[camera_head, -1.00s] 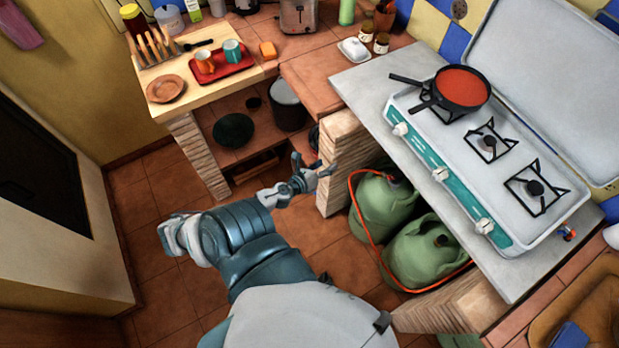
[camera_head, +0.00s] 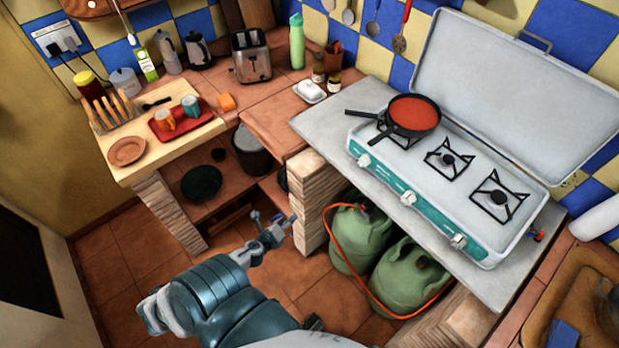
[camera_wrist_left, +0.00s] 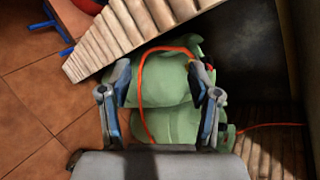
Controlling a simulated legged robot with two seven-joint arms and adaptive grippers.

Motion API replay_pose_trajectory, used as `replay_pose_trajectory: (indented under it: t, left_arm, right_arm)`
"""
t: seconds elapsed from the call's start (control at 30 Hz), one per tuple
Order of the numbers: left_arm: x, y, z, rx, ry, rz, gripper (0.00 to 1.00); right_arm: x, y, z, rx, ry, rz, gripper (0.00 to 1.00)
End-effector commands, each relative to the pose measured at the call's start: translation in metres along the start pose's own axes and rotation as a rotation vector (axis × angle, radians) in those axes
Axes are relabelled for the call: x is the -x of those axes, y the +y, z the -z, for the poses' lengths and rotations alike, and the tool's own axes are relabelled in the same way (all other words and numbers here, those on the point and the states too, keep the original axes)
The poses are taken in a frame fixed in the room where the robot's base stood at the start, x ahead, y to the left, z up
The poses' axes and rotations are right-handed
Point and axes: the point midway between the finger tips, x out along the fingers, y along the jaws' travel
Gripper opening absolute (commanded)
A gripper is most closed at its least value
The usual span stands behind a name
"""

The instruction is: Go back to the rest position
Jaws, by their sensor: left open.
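My left gripper (camera_head: 270,224) is low over the tiled floor in the head view, in front of the counters and left of the green gas bottles. Its arm comes up from the bottom of the picture. In the left wrist view its two fingers (camera_wrist_left: 165,100) stand wide apart with nothing held between them. The green gas bottles (camera_wrist_left: 165,125) and their orange hose show beyond the fingers, and I cannot tell the gap to them. My right gripper is in neither view.
A gas stove (camera_head: 430,200) with a pan of red sauce (camera_head: 414,112) stands on the grey counter (camera_head: 325,125). A red tray (camera_head: 205,113) with two cups lies on the left counter. Green gas bottles (camera_head: 400,275) stand under the stove counter. The tiled floor (camera_head: 125,265) at left is clear.

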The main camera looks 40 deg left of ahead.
Motion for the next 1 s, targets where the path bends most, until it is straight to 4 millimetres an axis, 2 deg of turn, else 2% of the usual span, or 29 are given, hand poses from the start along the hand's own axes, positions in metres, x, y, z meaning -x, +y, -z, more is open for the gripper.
replay_pose_trajectory:
  t: [0.23,0.37,0.47,0.57,0.6,0.67,0.7,0.83,0.9,1.0]
  left_arm:
    - [0.000,0.002,0.001,0.006,0.001,-0.004,0.62]
    - [0.000,0.028,0.022,0.139,0.015,-0.073,0.62]
    - [0.004,0.072,0.064,0.388,0.031,-0.205,0.62]
    - [0.019,0.123,0.127,0.711,0.030,-0.389,0.62]
    - [0.027,0.141,0.154,0.840,0.022,-0.467,0.62]
    - [0.044,0.164,0.197,1.021,0.002,-0.587,0.62]
    - [0.056,0.175,0.225,1.133,-0.016,-0.665,0.62]
    - [0.098,0.199,0.304,1.430,-0.093,-0.898,0.62]
    - [0.117,0.205,0.335,1.541,-0.137,-0.994,0.62]
    - [0.137,0.209,0.364,1.643,-0.188,-1.092,0.62]
  right_arm:
    - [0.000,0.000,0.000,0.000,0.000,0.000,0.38]
    - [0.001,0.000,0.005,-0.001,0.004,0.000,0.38]
    - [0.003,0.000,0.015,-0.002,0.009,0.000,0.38]
    - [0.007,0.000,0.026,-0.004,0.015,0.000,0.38]
    - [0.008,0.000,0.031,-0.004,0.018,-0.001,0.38]
    - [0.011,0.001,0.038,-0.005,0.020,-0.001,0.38]
    - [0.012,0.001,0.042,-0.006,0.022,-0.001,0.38]
    - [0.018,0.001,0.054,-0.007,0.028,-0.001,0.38]
    - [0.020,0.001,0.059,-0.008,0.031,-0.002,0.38]
    - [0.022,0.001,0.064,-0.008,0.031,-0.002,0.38]
